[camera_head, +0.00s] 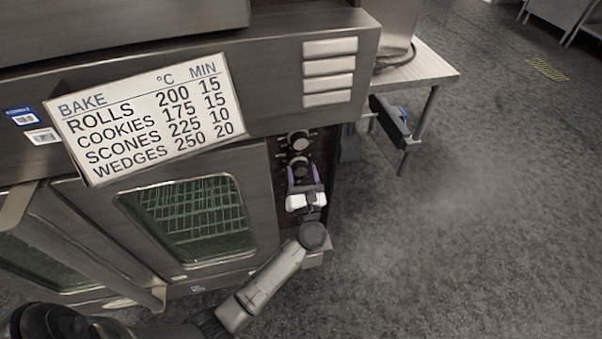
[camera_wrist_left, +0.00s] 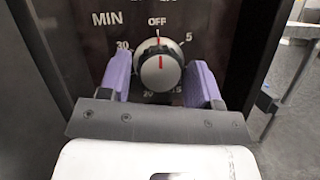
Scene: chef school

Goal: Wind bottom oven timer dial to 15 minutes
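The timer dial (camera_wrist_left: 160,68) is a round silver and black knob with a red mark, which points up at OFF. Around it show 5 at upper right, 30 at left, 20 at lower left and a partly hidden number at lower right. My left gripper (camera_wrist_left: 160,85) has its purple fingers on either side of the dial, open, with a narrow gap at the left; contact at the right is unclear. In the head view the left gripper (camera_head: 303,175) is at the lower knob (camera_head: 299,163), below another knob (camera_head: 298,140). My right gripper is not in view.
A bake chart (camera_head: 150,118) lists rolls and cookies at 15 minutes. The oven's glass door (camera_head: 190,222) is left of the knobs; another door (camera_head: 90,235) stands at far left. A metal table (camera_head: 425,68) is at right, with open floor (camera_head: 470,220) in front.

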